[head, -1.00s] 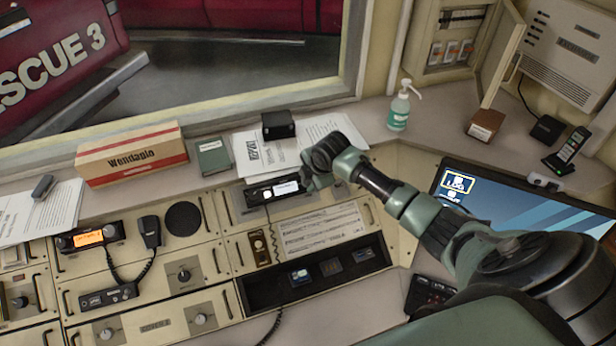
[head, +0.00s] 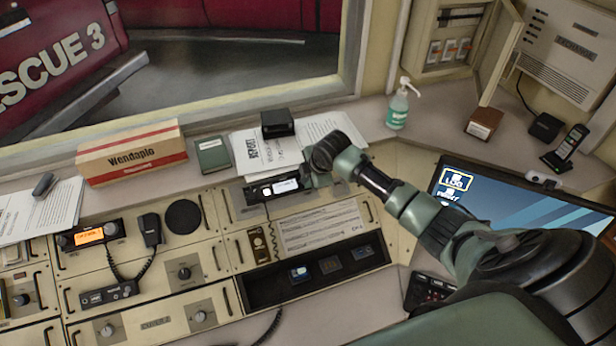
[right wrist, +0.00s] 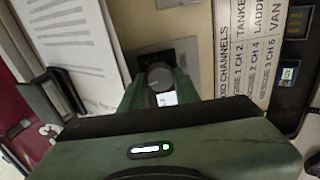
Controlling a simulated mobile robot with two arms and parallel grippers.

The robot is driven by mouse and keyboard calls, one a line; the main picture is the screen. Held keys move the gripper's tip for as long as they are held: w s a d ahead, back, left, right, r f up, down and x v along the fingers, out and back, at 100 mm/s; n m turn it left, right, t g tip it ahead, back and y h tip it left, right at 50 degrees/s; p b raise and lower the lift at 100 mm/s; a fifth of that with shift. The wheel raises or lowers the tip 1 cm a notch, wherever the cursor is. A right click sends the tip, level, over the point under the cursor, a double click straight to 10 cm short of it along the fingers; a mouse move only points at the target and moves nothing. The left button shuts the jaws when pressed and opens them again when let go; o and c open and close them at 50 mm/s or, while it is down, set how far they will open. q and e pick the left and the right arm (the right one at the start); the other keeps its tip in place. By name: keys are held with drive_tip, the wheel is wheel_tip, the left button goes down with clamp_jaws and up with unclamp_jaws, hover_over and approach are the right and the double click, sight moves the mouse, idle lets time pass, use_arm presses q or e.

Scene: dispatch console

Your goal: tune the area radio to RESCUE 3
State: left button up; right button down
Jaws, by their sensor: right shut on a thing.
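A radio with a white lit display (head: 275,187) is set in the console's upper row; its display text is too small to read. My right gripper (head: 304,180) is at this radio's right end. In the right wrist view its fingers are shut on a dark round knob (right wrist: 159,76), and part of the lit display shows just below the knob. A printed channel card (head: 320,228) lies below the radio; in the right wrist view the card (right wrist: 262,55) lists channels beside TANKER, LADDER and VAN. A second radio with an orange display (head: 90,236) is at the left. My left gripper is not in view.
A black box (head: 278,123) and papers (head: 325,127) lie on the ledge behind the radio. A handset (head: 151,231) with a coiled cord is at the left. A dark tray (head: 262,290) is below the card. A monitor (head: 500,215) stands at the right, beneath my right arm.

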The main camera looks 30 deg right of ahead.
drive_tip(key=m, duration=0.4)
drive_tip(key=shift+f, duration=0.1)
drive_tip(key=m, duration=0.5)
drive_tip(key=shift+s+m+t, duration=0.1)
drive_tip(key=shift+m+t, duration=0.3)
drive_tip(key=m, duration=0.5)
drive_tip(key=shift+m+t, duration=0.3)
drive_tip(key=m, duration=0.4)
drive_tip(key=shift+f+h, duration=0.1)
drive_tip(key=shift+h, duration=0.2)
drive_tip(key=shift+m, duration=0.4)
drive_tip(key=c, duration=1.3)
unclamp_jaws()
